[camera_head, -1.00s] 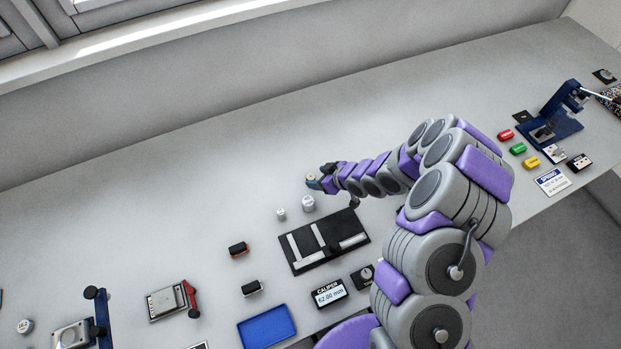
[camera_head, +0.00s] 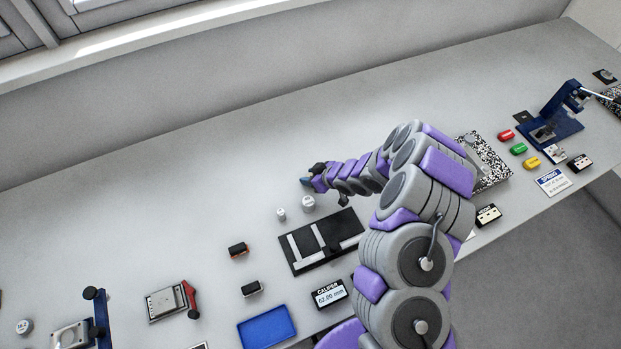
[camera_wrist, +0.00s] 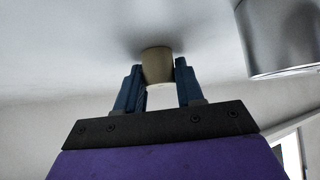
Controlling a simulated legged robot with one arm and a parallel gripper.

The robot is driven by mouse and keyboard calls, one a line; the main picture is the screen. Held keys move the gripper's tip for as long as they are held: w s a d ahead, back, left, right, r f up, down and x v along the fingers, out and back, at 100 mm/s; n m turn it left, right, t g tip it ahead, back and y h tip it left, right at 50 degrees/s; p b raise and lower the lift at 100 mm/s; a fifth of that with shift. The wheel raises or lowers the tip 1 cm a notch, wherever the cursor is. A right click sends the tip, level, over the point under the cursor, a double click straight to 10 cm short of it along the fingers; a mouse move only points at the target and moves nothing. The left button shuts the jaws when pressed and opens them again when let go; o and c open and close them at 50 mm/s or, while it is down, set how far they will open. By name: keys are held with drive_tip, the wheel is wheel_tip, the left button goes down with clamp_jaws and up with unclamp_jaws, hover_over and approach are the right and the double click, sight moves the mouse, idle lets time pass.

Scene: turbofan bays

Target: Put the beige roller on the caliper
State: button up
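The beige roller (camera_wrist: 157,66) is between the fingertips of my gripper (camera_wrist: 158,75) in the wrist view, with a finger close on each side. I cannot tell whether both fingers press on it. In the head view my gripper (camera_head: 306,181) is just beyond the caliper, and the roller cannot be made out there. The caliper (camera_head: 304,243) is a black board with pale jaws, lying flat on the bench. My arm is close to its right end. Its display (camera_head: 329,294) stands in front of it.
Two pale cylinders (camera_head: 308,203) (camera_head: 281,214) stand between my gripper and the caliper; a large grey cylinder (camera_wrist: 285,38) shows close at right in the wrist view. Black blocks (camera_head: 238,250) and a blue tray (camera_head: 266,327) lie left.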

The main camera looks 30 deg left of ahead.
clamp_jaws()
